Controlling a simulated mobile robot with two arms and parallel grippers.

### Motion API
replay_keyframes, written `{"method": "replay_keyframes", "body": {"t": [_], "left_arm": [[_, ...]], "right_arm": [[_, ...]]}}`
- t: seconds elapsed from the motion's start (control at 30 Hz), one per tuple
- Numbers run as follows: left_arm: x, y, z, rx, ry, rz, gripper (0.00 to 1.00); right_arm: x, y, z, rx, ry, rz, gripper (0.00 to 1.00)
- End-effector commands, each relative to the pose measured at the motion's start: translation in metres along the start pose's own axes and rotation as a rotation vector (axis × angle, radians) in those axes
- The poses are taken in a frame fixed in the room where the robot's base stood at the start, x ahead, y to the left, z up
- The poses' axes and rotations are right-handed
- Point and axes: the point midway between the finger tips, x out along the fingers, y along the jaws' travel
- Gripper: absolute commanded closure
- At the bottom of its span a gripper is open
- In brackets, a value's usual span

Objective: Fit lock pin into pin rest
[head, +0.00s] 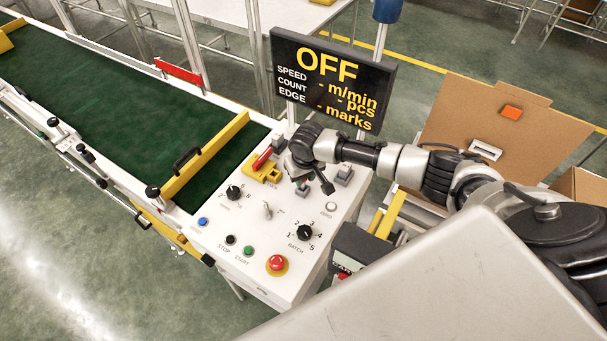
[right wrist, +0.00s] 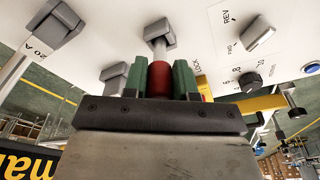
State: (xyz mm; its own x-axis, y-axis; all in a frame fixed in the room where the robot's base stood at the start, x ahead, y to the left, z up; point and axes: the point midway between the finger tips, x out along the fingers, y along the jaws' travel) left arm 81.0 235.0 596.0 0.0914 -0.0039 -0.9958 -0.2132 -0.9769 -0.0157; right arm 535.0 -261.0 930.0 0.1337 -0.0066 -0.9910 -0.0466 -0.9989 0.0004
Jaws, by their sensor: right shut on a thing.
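My right gripper (right wrist: 158,82) has its green fingers shut on a red cylinder (right wrist: 158,77), which I take to be the lock pin. In the head view the same gripper (head: 304,187) points down over the back of the white control panel, and the pin there is mostly hidden. A grey-topped post (right wrist: 160,35) stands just past the pin in the right wrist view; I cannot tell whether they touch. I cannot make out for certain which part is the pin rest. A yellow block with a red handle (head: 262,158) sits left of the gripper. My left gripper is not in view.
The white panel (head: 222,228) carries knobs, buttons and a red stop button (head: 277,264). The black display (head: 330,82) stands behind my gripper and reads OFF. The green conveyor belt (head: 95,105) lies left. A cardboard box (head: 455,110) stands right.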

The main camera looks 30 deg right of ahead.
Motion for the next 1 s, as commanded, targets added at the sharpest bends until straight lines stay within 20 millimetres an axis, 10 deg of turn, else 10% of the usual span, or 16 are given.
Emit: {"method": "replay_keyframes", "body": {"t": [0.57, 0.6, 0.77, 1.0], "left_arm": [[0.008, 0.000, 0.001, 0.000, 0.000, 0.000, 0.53], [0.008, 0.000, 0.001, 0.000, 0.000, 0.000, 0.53], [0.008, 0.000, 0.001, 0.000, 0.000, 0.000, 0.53], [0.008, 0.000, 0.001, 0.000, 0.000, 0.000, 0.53]], "right_arm": [[0.015, 0.000, 0.002, -0.001, 0.000, 0.000, 0.97], [0.014, 0.000, 0.002, -0.001, 0.000, 0.000, 0.70], [0.014, 0.000, 0.002, -0.001, 0.000, 0.000, 0.46], [0.014, 0.000, 0.002, -0.001, 0.000, 0.000, 0.44]]}}
